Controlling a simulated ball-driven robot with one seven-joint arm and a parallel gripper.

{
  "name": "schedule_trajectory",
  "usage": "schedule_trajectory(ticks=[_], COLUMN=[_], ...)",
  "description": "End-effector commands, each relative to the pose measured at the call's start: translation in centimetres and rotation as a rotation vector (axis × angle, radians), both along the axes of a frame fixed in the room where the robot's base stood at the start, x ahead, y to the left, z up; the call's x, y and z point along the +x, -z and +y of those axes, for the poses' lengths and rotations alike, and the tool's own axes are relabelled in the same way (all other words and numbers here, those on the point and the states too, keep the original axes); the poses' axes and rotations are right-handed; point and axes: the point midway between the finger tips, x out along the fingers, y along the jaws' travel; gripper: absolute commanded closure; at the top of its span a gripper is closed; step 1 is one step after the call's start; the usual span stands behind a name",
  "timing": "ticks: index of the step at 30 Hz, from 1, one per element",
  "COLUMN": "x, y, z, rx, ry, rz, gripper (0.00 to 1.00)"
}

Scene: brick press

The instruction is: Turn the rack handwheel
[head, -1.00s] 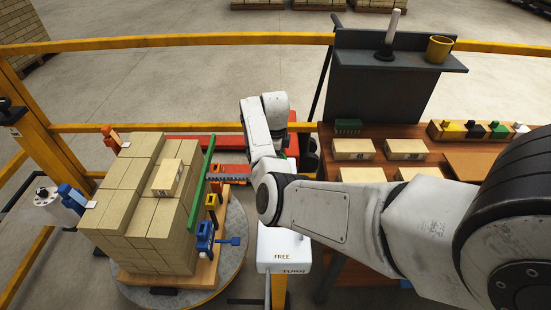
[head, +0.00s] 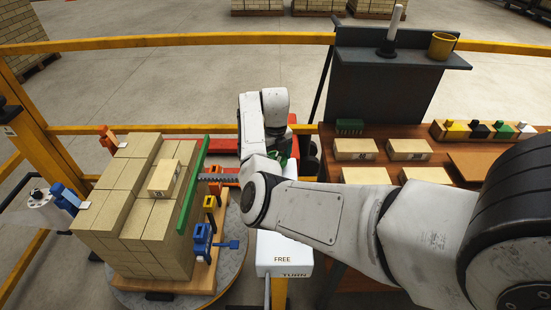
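The toothed rack (head: 222,179) runs sideways at the right of the brick stack (head: 145,205). The green press plate (head: 193,185) at its left end stands at the stack's right face; I cannot tell whether they touch. The handwheel cannot be made out. A bit of green (head: 285,158) shows behind my arm near the rack's right end, but I cannot tell what it is. My gripper is hidden behind my own arm links, so its fingers and hold do not show.
A white box marked FREE and TURN (head: 284,254) stands below my forearm. Blue clamps (head: 203,241) sit at the stack's lower right. A loose brick (head: 164,179) lies on the stack. The bench (head: 400,140) at right holds several bricks. A yellow rail (head: 180,127) runs behind.

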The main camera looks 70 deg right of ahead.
Motion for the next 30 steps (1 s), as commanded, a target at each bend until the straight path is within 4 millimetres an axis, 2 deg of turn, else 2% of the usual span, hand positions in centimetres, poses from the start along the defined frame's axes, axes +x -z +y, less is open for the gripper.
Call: schedule_trajectory(ticks=[9,23,24,29,30], x=[0.12,0.13,0.13,0.09,0.08], y=[-0.15,-0.2,-0.2,-0.14,-0.12], z=[-0.06,-0.06,-0.06,-0.03,-0.03], rx=[-0.003,-0.003,-0.003,-0.003,-0.002], ry=[0.099,0.112,0.112,0.111,0.111], rz=[-0.002,-0.002,-0.002,-0.002,-0.001], gripper=[0.46,0.46,0.15,0.0,0.0])
